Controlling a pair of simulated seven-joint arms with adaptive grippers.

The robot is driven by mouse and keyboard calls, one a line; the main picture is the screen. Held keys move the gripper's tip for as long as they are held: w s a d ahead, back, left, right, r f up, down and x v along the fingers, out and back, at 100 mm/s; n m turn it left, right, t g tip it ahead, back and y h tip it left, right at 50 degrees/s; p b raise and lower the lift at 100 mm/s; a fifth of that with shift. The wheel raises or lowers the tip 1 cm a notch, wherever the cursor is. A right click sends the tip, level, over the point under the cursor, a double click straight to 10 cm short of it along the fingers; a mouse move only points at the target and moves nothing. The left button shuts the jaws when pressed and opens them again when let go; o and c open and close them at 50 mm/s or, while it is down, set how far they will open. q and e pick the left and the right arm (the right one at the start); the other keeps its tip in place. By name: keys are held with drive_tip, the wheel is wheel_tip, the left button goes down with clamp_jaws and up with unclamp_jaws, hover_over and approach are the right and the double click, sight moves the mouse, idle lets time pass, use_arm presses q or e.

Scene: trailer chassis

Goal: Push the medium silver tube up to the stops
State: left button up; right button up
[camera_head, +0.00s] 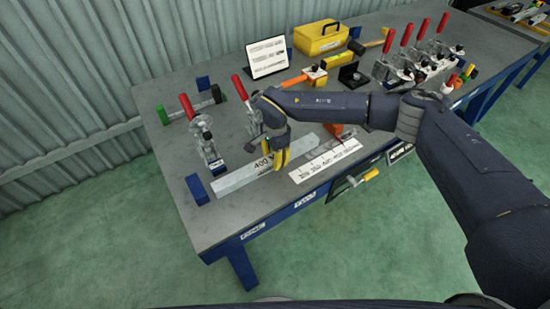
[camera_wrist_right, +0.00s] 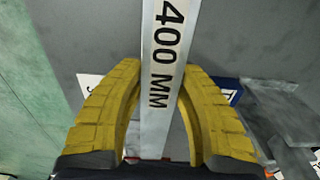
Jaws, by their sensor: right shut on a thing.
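The silver tube (camera_head: 236,180), marked 400 MM, lies on the grey table near its front left edge. It also fills the middle of the right wrist view (camera_wrist_right: 164,65). My right gripper (camera_head: 273,160) is shut on the tube right of its middle, with a yellow finger on each side in the wrist view (camera_wrist_right: 160,75). A blue stop block (camera_head: 196,189) sits just past the tube's left end; I cannot tell whether they touch. Another blue block (camera_head: 217,167) is under the red-handled clamp (camera_head: 204,138) behind that end. My left gripper is not in view.
A second red-handled clamp (camera_head: 243,95) stands behind my right gripper. A white ruled plate (camera_head: 325,160) lies right of the tube. A white sign (camera_head: 267,58), a yellow toolbox (camera_head: 320,38) and several clamps (camera_head: 420,60) stand farther back. The table's front edge is close to the tube.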

clamp_jaws()
drive_tip(key=shift+s+a+f, duration=0.1)
drive_tip(key=shift+s+a, duration=0.6)
drive_tip(key=shift+a, duration=0.25)
idle(0.6)
drive_tip(key=shift+w, duration=0.1)
drive_tip(key=o, duration=1.2)
unclamp_jaws()
drive_tip(key=shift+w, duration=0.1)
drive_tip(key=shift+c, duration=0.2)
